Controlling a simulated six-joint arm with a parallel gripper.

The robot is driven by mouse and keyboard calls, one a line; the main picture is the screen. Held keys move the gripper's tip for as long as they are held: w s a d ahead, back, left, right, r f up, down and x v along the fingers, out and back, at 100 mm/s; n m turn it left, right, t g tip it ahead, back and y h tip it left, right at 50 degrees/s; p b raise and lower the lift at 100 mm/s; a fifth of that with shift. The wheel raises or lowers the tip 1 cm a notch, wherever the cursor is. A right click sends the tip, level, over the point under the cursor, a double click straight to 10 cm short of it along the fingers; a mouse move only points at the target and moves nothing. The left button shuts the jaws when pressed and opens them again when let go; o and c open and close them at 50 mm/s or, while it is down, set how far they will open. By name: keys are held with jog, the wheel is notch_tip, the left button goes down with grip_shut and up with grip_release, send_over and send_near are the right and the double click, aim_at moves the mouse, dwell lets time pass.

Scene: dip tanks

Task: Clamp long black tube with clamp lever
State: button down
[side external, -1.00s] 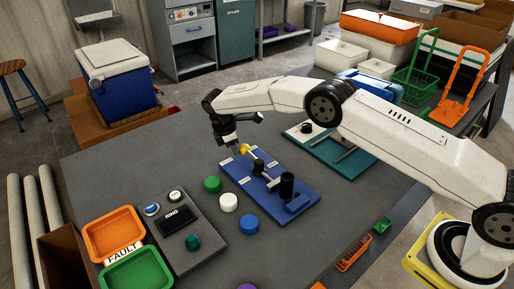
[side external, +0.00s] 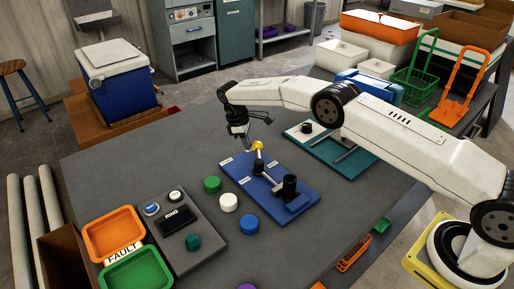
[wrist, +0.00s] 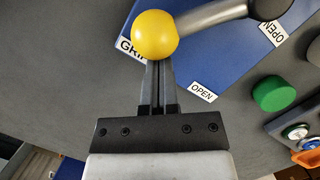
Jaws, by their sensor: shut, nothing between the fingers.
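The clamp lever is a silver rod with a yellow ball knob (side external: 257,146), fixed to a blue board (side external: 305,191). In the wrist view the knob (wrist: 155,35) covers my fingertips, and the rod (wrist: 212,15) runs right to a black hub (wrist: 270,7). A black upright cylinder (side external: 290,185), apparently the black tube, stands at the board's near end; how the clamp sits against it is too small to tell. My gripper (side external: 247,138) is shut and empty, right beside the knob. Whether it touches the knob I cannot tell.
Green (side external: 212,184), white (side external: 228,202) and blue (side external: 249,224) round pieces stand left of the board. A dark control box (side external: 178,222) and orange (side external: 113,232) and green (side external: 138,270) trays lie farther left. A teal board (side external: 340,160) lies behind right.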

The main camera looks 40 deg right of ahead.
jog(key=shift+r, duration=0.15)
jog(key=v, duration=0.7)
jog(key=shift+r, duration=0.2)
dwell(0.4)
jog(key=shift+w+a, duration=0.1)
jog(key=shift+r, duration=0.1)
jog(key=s+d+r+m+t+y, duration=0.1)
jog(key=s+r+m+t, duration=0.15)
jog(key=s, duration=0.65)
jog(key=s+d+r+m+t, duration=0.1)
jog(key=s+d+r+m, duration=0.15)
jog(key=s, duration=0.55)
jog(key=s+f+m+t, duration=0.1)
jog(key=s+m, duration=0.2)
jog(key=s, duration=1.4)
jog(key=shift+s+d+f+y, duration=0.15)
jog(key=shift+d+f+y, duration=0.1)
jog(key=shift+y, duration=0.15)
